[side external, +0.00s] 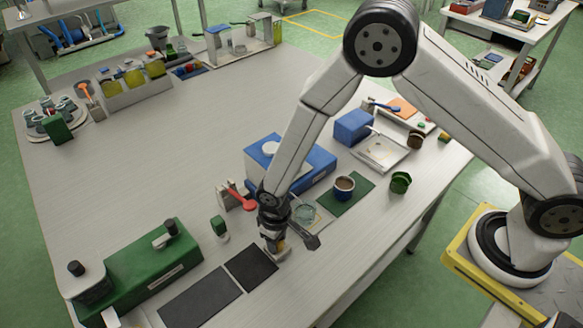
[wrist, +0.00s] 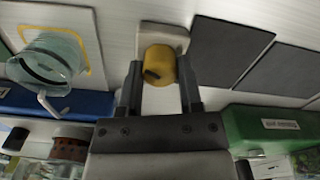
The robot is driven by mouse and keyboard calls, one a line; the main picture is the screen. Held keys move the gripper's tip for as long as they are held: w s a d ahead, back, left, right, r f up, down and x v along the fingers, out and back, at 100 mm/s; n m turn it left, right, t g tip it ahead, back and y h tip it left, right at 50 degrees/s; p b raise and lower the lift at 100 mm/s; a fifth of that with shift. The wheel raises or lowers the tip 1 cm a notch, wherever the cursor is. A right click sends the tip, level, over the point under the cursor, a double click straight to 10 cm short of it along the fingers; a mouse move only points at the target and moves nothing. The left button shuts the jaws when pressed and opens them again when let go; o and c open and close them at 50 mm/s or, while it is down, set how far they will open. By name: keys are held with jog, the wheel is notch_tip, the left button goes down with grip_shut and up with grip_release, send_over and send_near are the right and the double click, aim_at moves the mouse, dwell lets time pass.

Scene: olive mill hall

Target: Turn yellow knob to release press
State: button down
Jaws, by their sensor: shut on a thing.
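The yellow knob (wrist: 160,62) sits on a small cream base block (wrist: 164,34) on the table, with a dark slot on its face. My gripper (wrist: 160,84) is around it in the wrist view, one finger on each side, shut on the knob. In the side external view my gripper (side external: 273,243) points down at the near part of the table, and the knob is mostly hidden by the fingers. I cannot tell which object is the press.
Dark mats (side external: 251,266) lie just beside the base. A green machine (side external: 150,258) stands to the left. A glass jar (wrist: 47,62) and a blue box (side external: 318,168) stand close by. A red-handled tool (side external: 240,198) is behind my gripper. The table's middle is clear.

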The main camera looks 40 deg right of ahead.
jog(key=n, duration=0.5)
jog(key=shift+n, duration=0.3)
dwell(0.4)
jog(key=shift+c, duration=1.3)
grip_release()
jog(key=shift+r, duration=0.15)
jog(key=shift+r, duration=3.8)
